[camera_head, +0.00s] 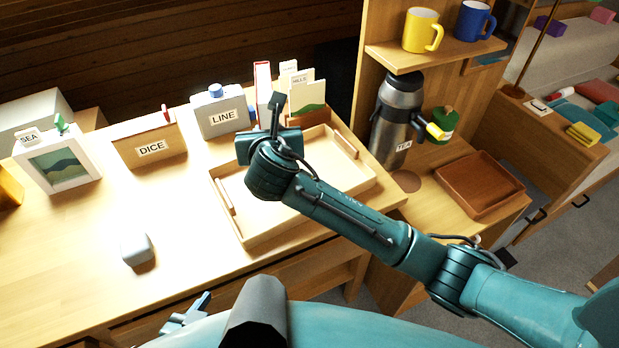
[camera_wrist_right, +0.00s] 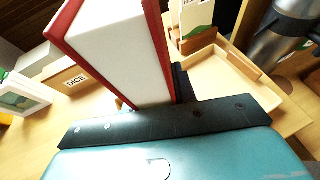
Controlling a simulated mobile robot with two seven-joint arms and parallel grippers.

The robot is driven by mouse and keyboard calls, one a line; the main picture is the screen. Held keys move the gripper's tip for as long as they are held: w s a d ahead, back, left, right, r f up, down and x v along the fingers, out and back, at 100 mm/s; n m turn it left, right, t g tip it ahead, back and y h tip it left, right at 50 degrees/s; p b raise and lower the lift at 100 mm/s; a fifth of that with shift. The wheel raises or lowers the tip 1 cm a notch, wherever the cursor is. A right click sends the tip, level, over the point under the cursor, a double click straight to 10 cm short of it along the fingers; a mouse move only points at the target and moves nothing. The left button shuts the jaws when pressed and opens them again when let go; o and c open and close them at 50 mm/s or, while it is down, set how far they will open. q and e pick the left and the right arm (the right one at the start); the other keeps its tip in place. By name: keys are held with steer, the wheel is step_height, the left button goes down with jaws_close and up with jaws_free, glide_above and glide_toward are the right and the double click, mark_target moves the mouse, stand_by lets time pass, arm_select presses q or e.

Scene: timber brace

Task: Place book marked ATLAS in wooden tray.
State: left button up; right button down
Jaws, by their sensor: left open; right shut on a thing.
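A book with red covers and white page edges (camera_head: 262,88) stands upright at the back left of the light wooden tray (camera_head: 236,222). In the right wrist view the book (camera_wrist_right: 115,60) fills the space before my right gripper (camera_wrist_right: 178,85), which is shut on it. No ATLAS marking is readable. In the head view my right gripper (camera_head: 276,112) is over the tray's back left part, and my arm hides some of the tray. The visible tray floor is empty. My left gripper (camera_head: 190,315) is open and empty by the table's front edge, away from the book.
A TEA flask (camera_head: 397,120) and brown tray (camera_head: 478,186) are at right. A white block (camera_head: 136,248) lies front left.

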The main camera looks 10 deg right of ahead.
step_height(320, 180, down, 6)
steer(key=shift+r+b, duration=0.25)
steer(key=shift+b, duration=0.1)
arm_select(q)
steer(key=shift+f+b, duration=0.25)
steer(key=shift+b, duration=0.05)
arm_select(e)
steer(key=shift+f, duration=2.15)
arm_select(q)
steer(key=shift+d, duration=0.1)
arm_select(e)
steer(key=shift+f, duration=0.1)
steer(key=c, duration=1.1)
jaws_free()
steer(key=shift+f, duration=0.15)
arm_select(q)
steer(key=shift+f, duration=0.1)
